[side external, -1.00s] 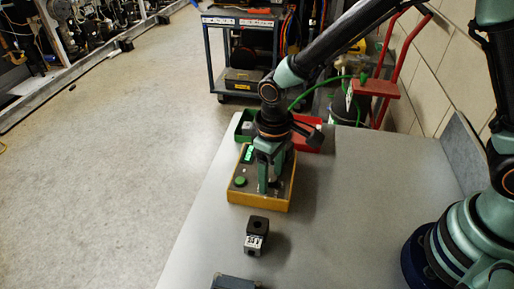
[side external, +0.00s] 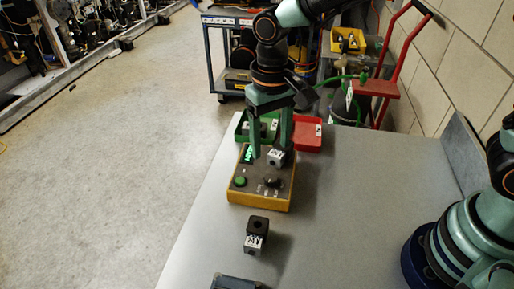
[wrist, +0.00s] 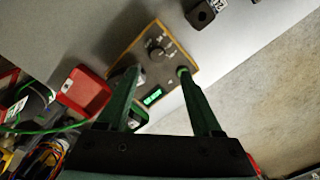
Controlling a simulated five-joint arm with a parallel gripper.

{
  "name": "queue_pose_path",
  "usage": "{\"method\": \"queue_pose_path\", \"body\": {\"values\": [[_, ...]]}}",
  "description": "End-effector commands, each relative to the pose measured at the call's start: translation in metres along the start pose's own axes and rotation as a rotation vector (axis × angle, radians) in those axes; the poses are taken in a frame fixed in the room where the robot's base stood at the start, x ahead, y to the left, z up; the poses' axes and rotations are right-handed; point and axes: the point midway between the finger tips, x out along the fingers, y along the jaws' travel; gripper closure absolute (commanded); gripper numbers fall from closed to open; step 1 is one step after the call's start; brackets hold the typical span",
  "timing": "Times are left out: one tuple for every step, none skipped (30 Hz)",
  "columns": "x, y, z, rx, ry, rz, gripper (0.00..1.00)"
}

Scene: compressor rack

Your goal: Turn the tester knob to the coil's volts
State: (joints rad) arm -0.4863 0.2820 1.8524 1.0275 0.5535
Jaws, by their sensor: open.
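The tester (side external: 260,203) is a yellow box with a grey top at the table's far left. It carries a dark knob (side external: 272,181), a green button (side external: 240,181) and a lit green display (side external: 248,154). The knob (wrist: 156,52) and display (wrist: 152,97) also show in the wrist view; the digits are too small to read. A grey block, apparently a coil (side external: 276,157), sits on the tester's back part. My gripper (side external: 271,150) is open above the tester, fingers pointing down, apart from the knob. In the wrist view its fingers (wrist: 158,75) partly hide the tester's edges.
Another labelled coil block (side external: 256,238) stands on the table in front of the tester. A green bin (side external: 239,132) and red bin (side external: 309,134) stand behind it. A dark blue object (side external: 234,283) is at the front edge.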

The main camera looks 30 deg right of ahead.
Motion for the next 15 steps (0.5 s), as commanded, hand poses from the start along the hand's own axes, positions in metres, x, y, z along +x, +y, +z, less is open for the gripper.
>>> {"method": "queue_pose_path", "body": {"values": [[-0.011,-0.001,-0.001,0.000,0.004,-0.002,0.34],[-0.016,-0.001,-0.001,0.000,0.005,-0.003,0.34],[-0.023,-0.001,0.000,0.000,0.004,-0.002,0.34],[-0.026,0.003,0.000,0.001,0.010,-0.006,0.34],[-0.029,0.009,0.000,0.002,0.019,-0.012,0.34],[-0.033,0.015,-0.001,0.000,0.030,-0.018,0.34],[-0.036,0.019,0.000,-0.001,0.038,-0.022,0.34],[-0.038,0.023,0.000,-0.002,0.046,-0.027,0.34],[-0.042,0.028,-0.001,-0.004,0.058,-0.033,0.34],[-0.045,0.032,0.000,-0.005,0.067,-0.037,0.34],[-0.048,0.036,0.000,-0.007,0.076,-0.041,0.34],[-0.051,0.042,0.000,-0.008,0.088,-0.045,0.34],[-0.053,0.045,0.001,-0.009,0.097,-0.049,0.34],[-0.056,0.050,0.001,-0.011,0.105,-0.052,0.34],[-0.059,0.055,0.002,-0.013,0.118,-0.056,0.34]]}}
